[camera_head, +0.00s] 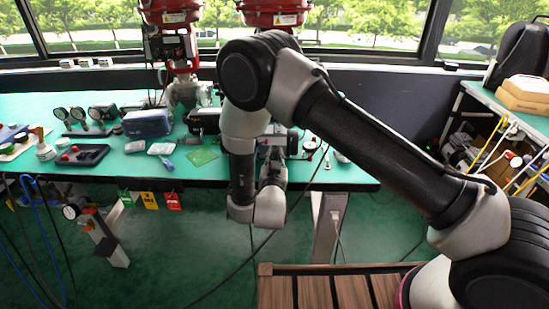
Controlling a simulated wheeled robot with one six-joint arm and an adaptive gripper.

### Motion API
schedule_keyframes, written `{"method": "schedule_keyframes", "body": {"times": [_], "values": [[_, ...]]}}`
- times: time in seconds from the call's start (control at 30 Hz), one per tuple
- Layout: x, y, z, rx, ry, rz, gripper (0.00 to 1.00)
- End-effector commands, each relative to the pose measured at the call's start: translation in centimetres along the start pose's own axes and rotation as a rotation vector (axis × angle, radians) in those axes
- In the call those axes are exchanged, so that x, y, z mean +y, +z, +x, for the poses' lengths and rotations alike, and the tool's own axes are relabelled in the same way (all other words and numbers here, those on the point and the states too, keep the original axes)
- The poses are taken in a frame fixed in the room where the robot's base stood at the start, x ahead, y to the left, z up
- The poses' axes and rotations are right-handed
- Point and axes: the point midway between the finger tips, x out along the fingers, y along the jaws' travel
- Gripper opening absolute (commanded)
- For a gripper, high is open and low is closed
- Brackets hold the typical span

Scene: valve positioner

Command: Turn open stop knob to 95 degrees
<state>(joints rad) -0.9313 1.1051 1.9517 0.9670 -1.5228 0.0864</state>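Two red-topped valve assemblies stand at the back of the green bench; the left valve (183,60) shows a dark box on its yoke, and the right valve (275,14) is largely hidden by my arm. A dark housing (205,121) sits low beside the left valve. I cannot make out the open stop knob. My arm reaches in from the lower right, bends at the elbow and hangs down in front of the bench. Its wrist turns up again toward dark equipment at the bench's front edge. My gripper (274,152) is small there and blends into this equipment; its fingers are not clear.
The green bench (130,160) carries a blue case (147,123), several gauges and a green board (202,157). Hoses hang at the left. A shelf with boxes (524,93) stands at the right. A slatted wooden platform (330,290) is in front; green floor is open at lower left.

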Motion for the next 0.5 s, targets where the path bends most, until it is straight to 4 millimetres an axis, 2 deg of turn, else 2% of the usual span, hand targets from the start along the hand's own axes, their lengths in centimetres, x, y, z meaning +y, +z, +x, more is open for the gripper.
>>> {"method": "schedule_keyframes", "body": {"times": [0.27, 0.5], "values": [[0.01, 0.01, -0.02, 0.000, 0.000, -0.016, 0.00], [0.03, 0.02, -0.03, -0.001, 0.000, -0.118, 0.00]]}}
